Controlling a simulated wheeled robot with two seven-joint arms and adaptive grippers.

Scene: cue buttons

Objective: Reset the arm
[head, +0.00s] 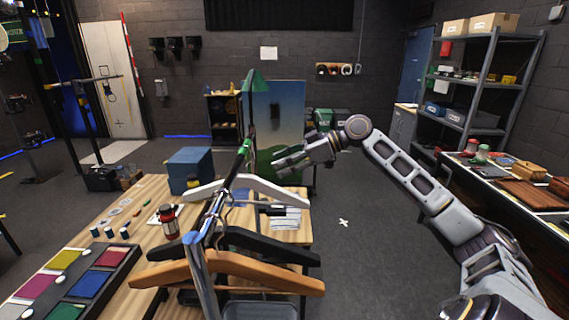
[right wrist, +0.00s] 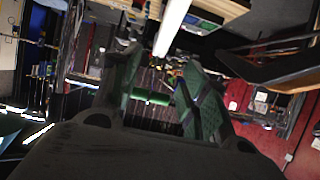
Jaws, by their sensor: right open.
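My right arm (head: 418,185) reaches in from the lower right of the head view, extended forward and bent at the elbow. My right gripper (head: 284,163) is open and empty, in the air beyond the clothes rail and near the table's far right corner. In the right wrist view its two fingers (right wrist: 158,88) are spread, with nothing between them touching. My left gripper is in neither view. A dark panel of coloured square buttons (head: 88,283) lies on the wooden table at the lower left, with yellow, magenta, blue and green squares among them.
A rail with white, black and orange hangers (head: 250,265) stands over the wooden table (head: 130,205). A blue box (head: 190,169) and a red-and-white jar (head: 168,221) are on the table. A side bench (head: 515,200) and shelves (head: 483,80) are at right. Open floor (head: 365,265) lies between.

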